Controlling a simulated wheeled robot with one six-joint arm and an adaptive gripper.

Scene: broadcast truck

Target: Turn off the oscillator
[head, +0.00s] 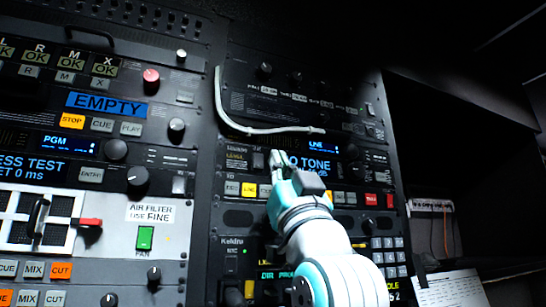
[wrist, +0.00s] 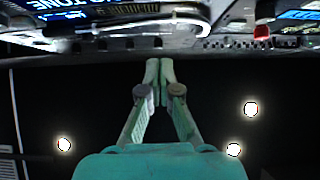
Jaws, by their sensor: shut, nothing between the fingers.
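The rack unit with a blue display reading "O TONE" (head: 318,166) and a "LINE" readout (head: 316,146) is in the middle of the head view; I cannot read a label naming it the oscillator. My gripper (head: 277,158) is shut and empty, in front of this unit at the left end of its display, hiding part of the text. A small switch (head: 258,160) shows just left of the fingertips. Whether the fingers touch the panel I cannot tell.
A pale cable (head: 270,130) hangs across the front just above this unit. A row of buttons (head: 250,189) lies below it. The left rack holds an "EMPTY" display (head: 106,104), a green fan switch (head: 145,238) and several knobs. A dark shelf (head: 455,130) is at right.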

